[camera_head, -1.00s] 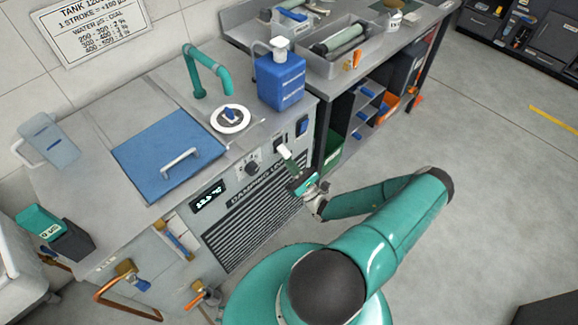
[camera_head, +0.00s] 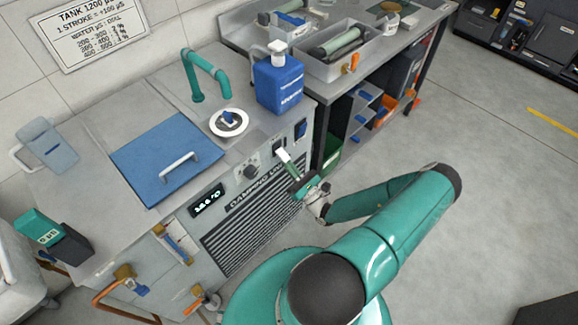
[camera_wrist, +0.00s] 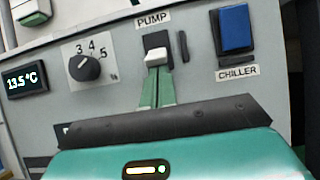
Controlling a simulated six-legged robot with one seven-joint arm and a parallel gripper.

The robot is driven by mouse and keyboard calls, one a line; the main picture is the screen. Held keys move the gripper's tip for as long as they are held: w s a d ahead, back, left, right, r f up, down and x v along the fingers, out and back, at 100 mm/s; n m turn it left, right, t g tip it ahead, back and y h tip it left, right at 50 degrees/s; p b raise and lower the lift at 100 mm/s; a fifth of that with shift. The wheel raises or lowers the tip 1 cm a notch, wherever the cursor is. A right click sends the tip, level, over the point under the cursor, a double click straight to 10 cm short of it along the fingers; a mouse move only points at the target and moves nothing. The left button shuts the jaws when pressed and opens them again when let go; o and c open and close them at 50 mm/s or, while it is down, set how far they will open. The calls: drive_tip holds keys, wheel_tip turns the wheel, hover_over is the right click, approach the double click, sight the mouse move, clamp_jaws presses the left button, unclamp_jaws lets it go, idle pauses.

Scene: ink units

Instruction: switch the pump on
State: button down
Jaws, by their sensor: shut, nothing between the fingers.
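The pump switch is a dark rocker under the PUMP label on the unit's front panel. In the wrist view its black top (camera_wrist: 156,40) shows just above my fingertips, and its lower part is hidden behind them. In the head view the switch (camera_head: 279,145) is just above the tip of my gripper (camera_head: 284,156). My gripper, also in the wrist view (camera_wrist: 157,60), is shut and empty, with green fingers and pale tips side by side. The tips are in front of the switch; I cannot tell whether they touch it. The switch's position is also unclear.
A blue CHILLER switch (camera_wrist: 235,28) is close by on the right. A black dial (camera_wrist: 84,67) and a lit temperature display (camera_wrist: 25,80) are on the left. A blue bottle (camera_head: 279,82) stands on the unit's top above the panel.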

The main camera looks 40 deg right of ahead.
sight(284, 155)
drive_tip(key=shift+s+r+g, duration=0.15)
drive_tip(key=shift+r+g, duration=0.05)
drive_tip(key=shift+g, duration=0.1)
drive_tip(key=r+g, duration=0.1)
drive_tip(key=g, duration=0.1)
drive_tip(key=s+r+g, duration=0.1)
drive_tip(key=r+g, duration=0.1)
drive_tip(key=g, duration=0.1)
drive_tip(key=shift+s, duration=0.15)
drive_tip(key=shift+r+g, duration=0.3)
drive_tip(key=shift+r, duration=0.05)
drive_tip(key=shift+f, duration=0.15)
